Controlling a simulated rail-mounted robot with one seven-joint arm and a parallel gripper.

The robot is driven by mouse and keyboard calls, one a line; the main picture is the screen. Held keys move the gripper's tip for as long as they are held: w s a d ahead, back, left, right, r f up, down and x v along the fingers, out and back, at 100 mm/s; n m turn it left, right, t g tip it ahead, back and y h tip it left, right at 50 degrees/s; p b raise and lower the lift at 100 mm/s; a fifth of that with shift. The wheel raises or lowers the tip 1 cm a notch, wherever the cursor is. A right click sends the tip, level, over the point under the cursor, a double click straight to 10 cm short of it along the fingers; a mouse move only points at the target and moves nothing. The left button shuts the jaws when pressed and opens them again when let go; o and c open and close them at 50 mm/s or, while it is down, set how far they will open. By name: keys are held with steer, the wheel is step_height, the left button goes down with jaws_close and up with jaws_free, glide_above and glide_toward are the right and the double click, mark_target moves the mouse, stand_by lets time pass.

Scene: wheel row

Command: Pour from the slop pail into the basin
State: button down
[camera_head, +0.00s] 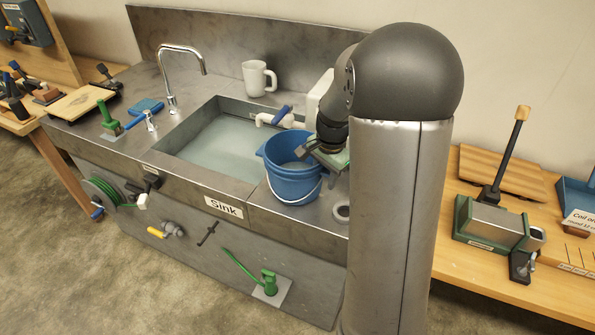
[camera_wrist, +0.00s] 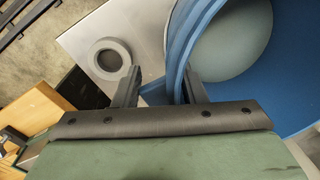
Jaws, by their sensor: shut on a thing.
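The slop pail (camera_head: 292,180) is blue, with a wire handle and pale liquid inside, which also shows in the wrist view. It looks upright at the right end of the sink counter, beside the basin. I cannot tell whether it touches the counter. My gripper (camera_wrist: 158,90) is shut on the pail's rim, on its right side in the head view; the blue wall (camera_wrist: 180,50) passes between the fingers. In the head view my arm partly hides the gripper (camera_head: 322,152). The basin (camera_head: 228,108) is a rectangular metal sink holding pale water, left of the pail.
A chrome faucet (camera_head: 183,62) arches over the basin's left end. A white mug (camera_head: 257,78) stands behind the basin. A white tap with a blue lever (camera_head: 280,117) is behind the pail. A grey ring (camera_head: 341,212) lies on the counter's front right. A green brush (camera_head: 107,117) stands at left.

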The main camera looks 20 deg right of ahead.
steer(key=shift+r, duration=0.25)
steer(key=shift+r+p, duration=1.1)
steer(key=shift+r, duration=0.3)
steer(key=shift+r+p, duration=2)
steer(key=shift+r, duration=0.95)
